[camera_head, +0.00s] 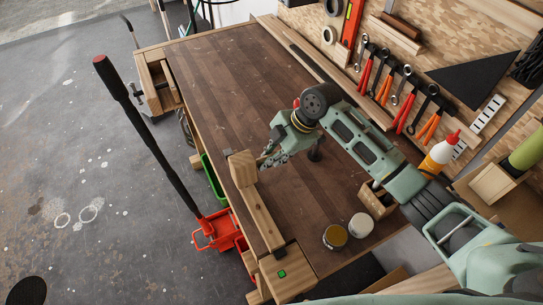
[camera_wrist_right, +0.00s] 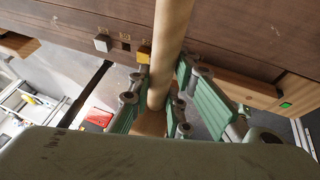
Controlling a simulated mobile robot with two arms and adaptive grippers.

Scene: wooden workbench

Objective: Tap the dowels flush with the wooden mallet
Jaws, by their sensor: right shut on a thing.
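My right gripper (camera_head: 268,160) is over the left long edge of the bench, shut on the wooden mallet. In the right wrist view the mallet's pale round handle (camera_wrist_right: 171,35) runs down between the green fingers of the gripper (camera_wrist_right: 155,98). A bit of wood, apparently the mallet head (camera_wrist_right: 150,124), shows below them, mostly hidden. In the head view the block-shaped mallet head (camera_head: 242,168) shows just left of the fingers. I cannot clearly make out any dowels. A pale square piece (camera_wrist_right: 102,43) and a yellowish one (camera_wrist_right: 144,54) show at the bench edge. My left gripper is not in view.
The dark workbench (camera_head: 225,85) is largely clear at the far end. Two round tins (camera_head: 334,237) and a small wooden box (camera_head: 376,199) stand near my right arm. A glue bottle (camera_head: 440,153) and hanging tools line the right side.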

